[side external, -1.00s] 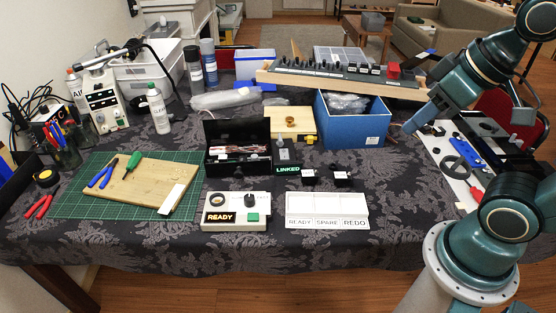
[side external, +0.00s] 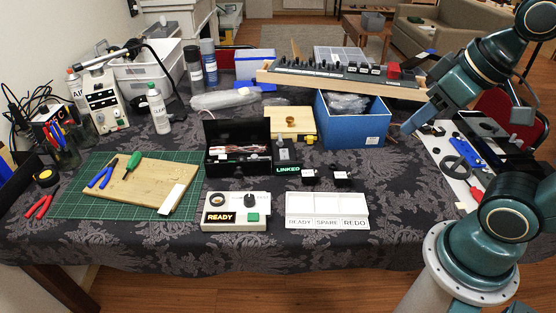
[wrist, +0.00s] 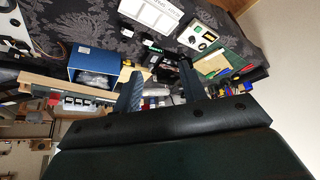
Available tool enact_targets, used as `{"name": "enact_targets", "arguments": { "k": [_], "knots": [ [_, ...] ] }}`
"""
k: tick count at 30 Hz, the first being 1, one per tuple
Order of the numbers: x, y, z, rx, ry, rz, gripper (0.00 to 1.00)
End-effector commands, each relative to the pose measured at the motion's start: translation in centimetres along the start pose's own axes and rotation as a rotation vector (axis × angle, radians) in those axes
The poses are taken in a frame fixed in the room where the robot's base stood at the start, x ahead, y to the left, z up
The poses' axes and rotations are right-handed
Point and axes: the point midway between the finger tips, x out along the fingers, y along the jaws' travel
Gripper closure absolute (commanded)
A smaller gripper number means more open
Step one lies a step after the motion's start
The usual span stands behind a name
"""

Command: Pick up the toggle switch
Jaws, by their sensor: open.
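Several small parts sit mid-table in the side view, and I cannot tell for certain which is the toggle switch. A grey block with a small upright stub (side external: 283,151) stands behind the green LINKED label (side external: 288,169). Two small black parts, one on the left (side external: 309,177) and one on the right (side external: 342,175), lie behind the white labelled tray (side external: 327,222). My gripper (wrist: 160,68) is open and empty in the wrist view, its two fingers apart above the table. In the side view its tip (side external: 413,122) hangs at the right, well away from these parts.
A black open case (side external: 238,160), a READY control box (side external: 235,218) and a cutting mat (side external: 85,190) lie left. The front cloth is clear.

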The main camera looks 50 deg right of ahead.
Motion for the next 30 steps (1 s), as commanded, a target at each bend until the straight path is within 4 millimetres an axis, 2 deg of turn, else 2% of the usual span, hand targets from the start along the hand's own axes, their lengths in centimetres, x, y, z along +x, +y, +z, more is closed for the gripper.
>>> {"name": "enact_targets", "arguments": {
  "k": [8, 14, 23, 30],
  "knots": [
    [1.2, 0.2, -1.8, 0.146, -0.031, 0.000, 0.58],
    [3.3, 0.7, -4.3, 0.369, -0.070, 0.001, 0.58],
    [7.8, 2.1, -7.8, 0.748, -0.137, 0.006, 0.58],
    [12.0, 3.7, -9.8, 1.061, -0.193, 0.015, 0.58]
  ]
}}
